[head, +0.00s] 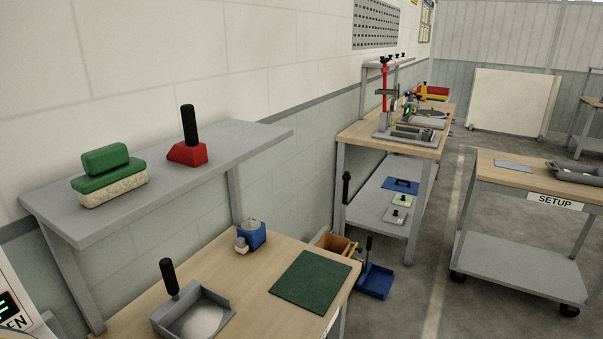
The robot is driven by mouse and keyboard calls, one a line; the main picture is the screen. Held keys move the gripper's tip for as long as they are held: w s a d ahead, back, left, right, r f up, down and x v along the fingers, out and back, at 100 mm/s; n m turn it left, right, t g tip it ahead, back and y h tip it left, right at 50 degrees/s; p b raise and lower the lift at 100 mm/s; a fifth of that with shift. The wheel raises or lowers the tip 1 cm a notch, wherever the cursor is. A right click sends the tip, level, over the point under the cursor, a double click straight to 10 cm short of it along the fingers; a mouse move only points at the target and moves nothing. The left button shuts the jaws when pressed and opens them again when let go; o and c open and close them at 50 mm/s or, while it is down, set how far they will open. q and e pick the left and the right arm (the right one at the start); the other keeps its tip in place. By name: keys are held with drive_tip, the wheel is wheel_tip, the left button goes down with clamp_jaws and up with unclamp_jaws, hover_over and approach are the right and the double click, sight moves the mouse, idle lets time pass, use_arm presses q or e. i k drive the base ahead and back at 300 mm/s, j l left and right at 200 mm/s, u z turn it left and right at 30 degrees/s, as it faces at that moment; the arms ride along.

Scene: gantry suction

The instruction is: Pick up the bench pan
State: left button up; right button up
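The bench pan, a grey open-fronted pan (223,299) with an upright black handle, sits on the wooden bench (262,277) at the bottom of the head view. Its inside looks pale, and its near edge is close to the frame's bottom. Neither of my grippers is in view.
A grey shelf (232,143) above the bench holds a green-backed brush (108,172) and a red block with a black handle (187,153). A small blue holder (252,236) and a green mat (311,278) lie on the bench. A blue dustpan (375,281) is on the floor beyond. A SETUP cart (520,265) stands right.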

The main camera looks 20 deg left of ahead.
sight(196, 311)
drive_tip(key=l+u, duration=0.25)
drive_tip(key=k+l+u, duration=0.1)
drive_tip(key=u, duration=0.15)
drive_tip(key=j+u, duration=0.1)
drive_tip(key=u, duration=0.3)
drive_tip(key=i+j+u, duration=0.1)
drive_tip(key=u, duration=0.25)
drive_tip(key=i+u, duration=0.1)
drive_tip(key=u, duration=0.3)
drive_tip(key=l+z, duration=0.8)
drive_tip(key=l, duration=0.25)
drive_tip(key=i, duration=0.35)
drive_tip(key=k+u, duration=0.3)
drive_tip(key=k+j+u, duration=0.1)
drive_tip(key=u, duration=0.2)
drive_tip(key=i+l+u, duration=0.15)
drive_tip(key=u, duration=0.3)
drive_tip(key=i+l+u, duration=0.2)
drive_tip(key=u, duration=0.25)
